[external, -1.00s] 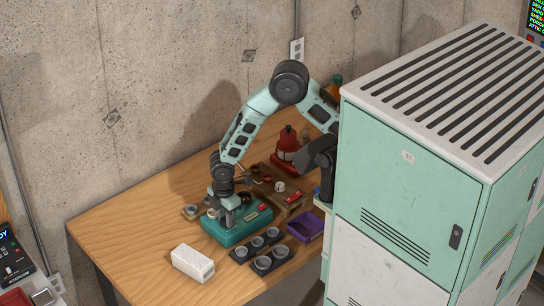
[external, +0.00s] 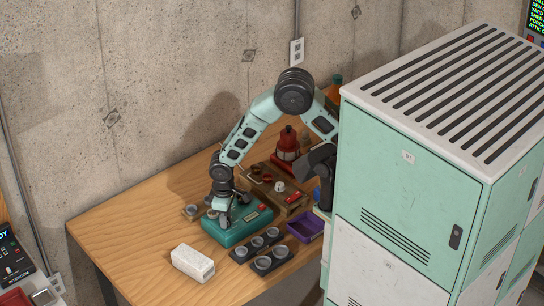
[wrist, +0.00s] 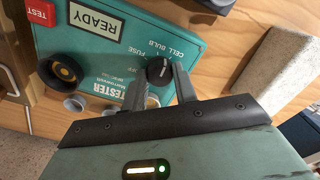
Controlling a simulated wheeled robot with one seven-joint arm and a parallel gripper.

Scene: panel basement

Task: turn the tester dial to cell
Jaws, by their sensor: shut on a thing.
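The teal tester (external: 224,238) sits on the wooden table. In the wrist view, the tester (wrist: 110,62) shows a READY display (wrist: 95,18), a red TEST button (wrist: 42,12) and a round black socket (wrist: 62,71). Its black dial (wrist: 160,71) has OFF, FUSE, BULB and CELL printed around it. My gripper (wrist: 160,86) is shut on the dial, with a finger on each side. Which label the dial points to I cannot tell surely. In the external view, my gripper (external: 226,217) is down on the tester and hides the dial.
A white box (external: 192,263) stands in front of the tester. A black tray (external: 240,252) with several grey cups lies in front right, beside a purple bin (external: 306,228). A brown wooden unit (external: 262,183) and a red device (external: 287,145) stand behind. Tall lockers (external: 400,180) bound the right.

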